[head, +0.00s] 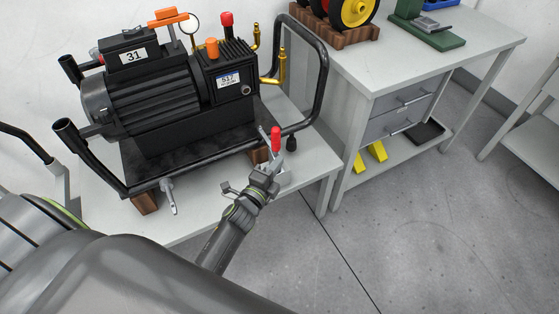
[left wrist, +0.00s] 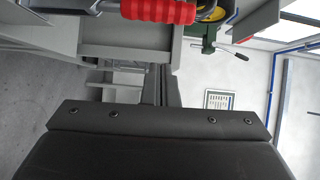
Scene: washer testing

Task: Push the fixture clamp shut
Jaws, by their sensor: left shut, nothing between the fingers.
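The fixture clamp has a red handle (head: 276,139) that stands upright at the front right corner of the pump's black base frame. The clamp's metal base (head: 276,178) is partly hidden behind my left gripper. In the left wrist view the red ribbed handle (left wrist: 158,11) lies across the top edge of the picture, close to the camera. My left gripper (head: 265,174) is shut and empty, just below and in front of the red handle. I cannot tell whether it touches the handle or the clamp. My right gripper is not in view.
A black pump (head: 160,95) marked 31 fills the white table (head: 212,217), with tube handles around it. A metal lever (head: 168,194) hangs at the front. A grey bench (head: 430,55) with drawers stands at right. The floor (head: 400,225) at lower right is clear.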

